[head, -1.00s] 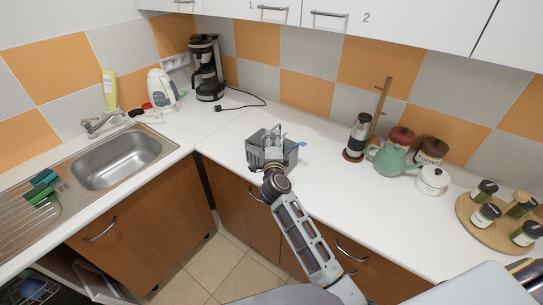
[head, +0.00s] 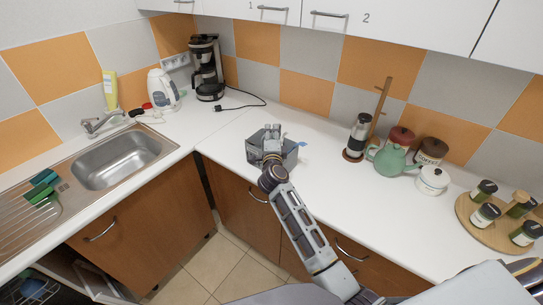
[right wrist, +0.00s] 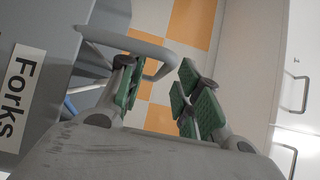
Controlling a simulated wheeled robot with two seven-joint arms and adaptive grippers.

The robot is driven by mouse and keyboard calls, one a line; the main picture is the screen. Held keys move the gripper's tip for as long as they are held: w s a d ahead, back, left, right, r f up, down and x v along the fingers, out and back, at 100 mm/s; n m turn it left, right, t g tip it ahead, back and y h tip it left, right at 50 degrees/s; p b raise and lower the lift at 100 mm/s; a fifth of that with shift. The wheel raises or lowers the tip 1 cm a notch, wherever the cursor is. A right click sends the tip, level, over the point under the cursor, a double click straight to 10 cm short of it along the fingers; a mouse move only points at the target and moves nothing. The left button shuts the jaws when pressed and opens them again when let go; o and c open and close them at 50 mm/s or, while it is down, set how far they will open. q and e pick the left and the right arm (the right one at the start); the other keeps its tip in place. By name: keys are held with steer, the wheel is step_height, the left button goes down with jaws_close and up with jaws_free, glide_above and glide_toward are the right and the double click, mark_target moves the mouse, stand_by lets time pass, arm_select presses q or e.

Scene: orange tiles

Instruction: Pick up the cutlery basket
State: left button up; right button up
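The cutlery basket (head: 254,153) is a grey box on the white counter, near its front edge in the middle of the head view. In the right wrist view its grey wall (right wrist: 38,35) fills the left side and bears a "Forks" label (right wrist: 18,95). Its curved grey handle (right wrist: 150,46) reaches toward the space between my green-padded fingers. My right gripper (head: 272,136) is over the basket; in the wrist view it is open (right wrist: 160,95), its fingers apart. The gripper and wrist hide part of the basket. My left gripper is not in view.
The white counter (head: 225,137) is clear around the basket. A pepper mill-like jar (head: 357,138), a green teapot (head: 390,160) and a white pot (head: 432,181) stand to the right. A coffee maker (head: 207,70) stands at the back left, and a sink (head: 120,160) is left.

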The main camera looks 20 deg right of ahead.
steer(key=shift+x, duration=1.25)
jaws_close()
